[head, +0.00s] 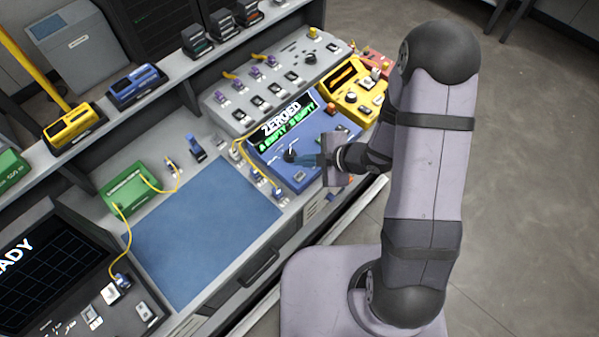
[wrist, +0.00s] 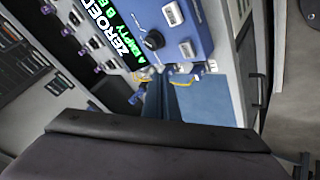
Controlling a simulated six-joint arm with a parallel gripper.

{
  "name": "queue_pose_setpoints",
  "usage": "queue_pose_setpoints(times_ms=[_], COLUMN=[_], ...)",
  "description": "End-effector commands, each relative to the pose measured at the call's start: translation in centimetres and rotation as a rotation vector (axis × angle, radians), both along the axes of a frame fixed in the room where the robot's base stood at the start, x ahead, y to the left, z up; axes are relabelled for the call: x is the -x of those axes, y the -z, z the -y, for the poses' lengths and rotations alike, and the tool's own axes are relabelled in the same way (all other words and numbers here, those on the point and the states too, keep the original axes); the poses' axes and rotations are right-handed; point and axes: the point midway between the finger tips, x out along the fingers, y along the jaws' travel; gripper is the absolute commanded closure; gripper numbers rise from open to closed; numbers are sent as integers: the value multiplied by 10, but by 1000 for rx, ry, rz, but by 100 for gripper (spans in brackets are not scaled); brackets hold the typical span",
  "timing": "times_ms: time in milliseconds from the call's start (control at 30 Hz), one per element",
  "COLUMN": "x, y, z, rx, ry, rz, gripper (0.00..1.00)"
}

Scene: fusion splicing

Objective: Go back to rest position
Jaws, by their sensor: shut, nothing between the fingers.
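My gripper (head: 303,160) is shut and empty, over the front of the blue device (head: 262,147) at the right of the bench. The device's screen reads "ZEROED" with green "A EMPTY B EMPTY" below it. In the wrist view the blue device (wrist: 195,20) is at the top, with a black knob (wrist: 153,40) on its face. The blue fingers (wrist: 160,98) show in the middle of the wrist view, close together. I cannot tell from the head view whether the fingertips touch the device.
A blue mat (head: 205,230) lies clear at the bench middle. A green box (head: 128,190) with yellow cables stands behind it. A yellow device (head: 355,92) and a grey panel (head: 275,80) stand behind the blue device. A shelf (head: 165,75) runs along the back. Floor at right is free.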

Motion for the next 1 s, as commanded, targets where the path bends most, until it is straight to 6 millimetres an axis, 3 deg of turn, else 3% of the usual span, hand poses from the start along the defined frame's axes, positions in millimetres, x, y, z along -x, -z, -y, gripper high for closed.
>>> queue_pose_setpoints(times_ms=[767, 867, 1000], x=[0, 7, 19], y=[1, 15, 44], z=[1, 14, 55], rx=[-13, 26, 144], ry=[28, 92, 285], rz=[-25, -109, -274], gripper=[100, 100, 100])
